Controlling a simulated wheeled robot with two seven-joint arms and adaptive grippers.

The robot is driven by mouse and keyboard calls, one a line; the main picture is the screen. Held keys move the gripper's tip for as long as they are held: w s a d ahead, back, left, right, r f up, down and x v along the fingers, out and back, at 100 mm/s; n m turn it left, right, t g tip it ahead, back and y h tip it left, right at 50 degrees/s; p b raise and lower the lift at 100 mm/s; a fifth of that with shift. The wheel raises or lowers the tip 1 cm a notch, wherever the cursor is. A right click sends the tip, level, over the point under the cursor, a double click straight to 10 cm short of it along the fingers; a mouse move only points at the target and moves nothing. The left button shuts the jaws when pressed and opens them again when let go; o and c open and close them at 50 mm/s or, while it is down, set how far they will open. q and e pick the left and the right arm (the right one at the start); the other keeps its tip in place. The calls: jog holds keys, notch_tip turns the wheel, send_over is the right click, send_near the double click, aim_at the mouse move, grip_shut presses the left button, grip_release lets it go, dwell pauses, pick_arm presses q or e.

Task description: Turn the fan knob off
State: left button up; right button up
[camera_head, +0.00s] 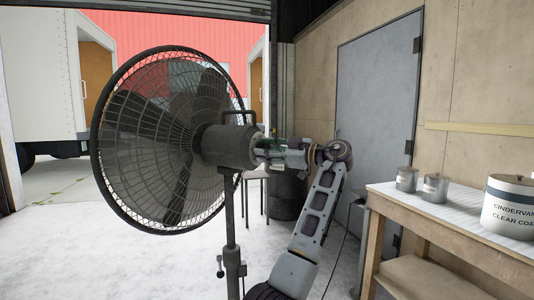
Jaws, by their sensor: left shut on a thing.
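A large black pedestal fan (226,147) stands in the left middle of the head view, its round wire cage facing left and its motor housing toward the right. My left gripper (262,151) is at the rear end of the housing, its fingers pointing left. It is shut on the fan knob, which is mostly hidden by the fingers. I cannot tell which setting the knob is at. My right gripper is not in view.
A wooden workbench (388,190) with small cans (435,187) and a large labelled paint can (510,207) stands at the right. A dark barrel (288,193) is behind my arm. A grey door (378,105) is at the back. The floor left of the fan is clear.

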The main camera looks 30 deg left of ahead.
pick_arm(q)
jog(key=shift+n+b, duration=0.35)
jog(key=shift+n, duration=1.25)
jog(key=o, duration=1)
jog(key=shift+w+d, duration=0.2)
jog(key=shift+d, duration=2.8)
jog(key=shift+w+d, duration=0.15)
jog(key=shift+d, duration=2.85)
